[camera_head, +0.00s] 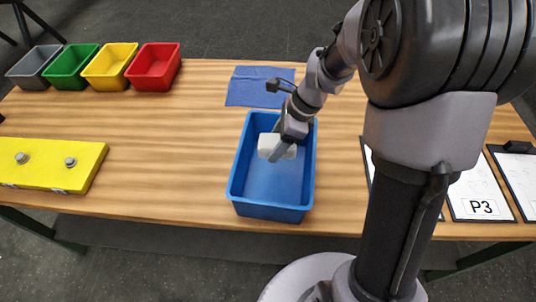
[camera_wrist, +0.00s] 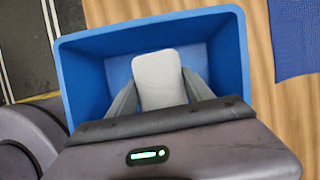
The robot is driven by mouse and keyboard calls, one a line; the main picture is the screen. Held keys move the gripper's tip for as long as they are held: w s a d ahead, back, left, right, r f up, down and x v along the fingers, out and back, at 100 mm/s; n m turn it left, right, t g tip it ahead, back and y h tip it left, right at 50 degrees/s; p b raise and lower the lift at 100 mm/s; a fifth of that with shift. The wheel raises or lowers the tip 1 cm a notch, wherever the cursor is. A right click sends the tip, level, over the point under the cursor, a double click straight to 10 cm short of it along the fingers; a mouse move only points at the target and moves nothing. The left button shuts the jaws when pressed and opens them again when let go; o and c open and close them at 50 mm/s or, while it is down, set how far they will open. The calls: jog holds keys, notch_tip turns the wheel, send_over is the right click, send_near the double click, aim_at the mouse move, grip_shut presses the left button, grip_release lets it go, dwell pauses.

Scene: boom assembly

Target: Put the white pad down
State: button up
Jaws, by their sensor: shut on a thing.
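The white pad (camera_head: 277,147) is a small pale block with rounded corners. It also shows in the wrist view (camera_wrist: 158,80), between the two grey fingers. My gripper (camera_head: 277,152) is shut on the pad, one finger along each side; the wrist view shows the gripper (camera_wrist: 160,93) with its fingers against the pad. Pad and gripper are over the blue tray (camera_head: 236,190), inside its outline as seen from the head. The blue tray also fills much of the wrist view (camera_wrist: 80,75). I cannot tell whether the pad touches the tray floor.
A blue cloth (camera_head: 245,92) lies behind the tray. Grey (camera_head: 35,68), green (camera_head: 70,68), yellow (camera_head: 110,67) and red (camera_head: 153,68) bins stand at the back left. A yellow fixture (camera_head: 48,165) lies at the left. Marked boards (camera_head: 480,190) lie at the right. The table left of the tray is clear.

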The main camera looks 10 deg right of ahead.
aim_at(271, 173)
jog(key=f+b, duration=0.1)
jog(key=f, duration=0.2)
jog(key=f+b, duration=0.2)
jog(key=f, duration=0.2)
jog(key=s+f+b, duration=0.1)
jog(key=f+b, duration=0.1)
jog(key=f, duration=0.1)
jog(key=shift+f, duration=0.35)
jog(key=shift+w+r, duration=0.1)
jog(key=shift+r, duration=0.1)
jog(key=o, duration=1.3)
jog(key=shift+f, duration=0.15)
jog(key=p+v, duration=0.5)
jog(key=v, duration=0.7)
jog(key=shift+p, duration=0.3)
jog(key=s+a+r+n+t+h, duration=0.1)
jog(key=s+a+r+n+t, duration=0.1)
jog(key=s+a+r+n, duration=0.2)
jog(key=s+a+r+n+t+h, duration=0.1)
jog(key=s+a+r+n, duration=0.3)
jog(key=s+r+n, duration=0.6)
jog(key=s+n+t, duration=0.1)
jog(key=s+n, duration=0.2)
jog(key=shift+s+r+t, duration=0.2)
jog(key=shift+s+t, duration=0.1)
jog(key=shift+s, duration=0.1)
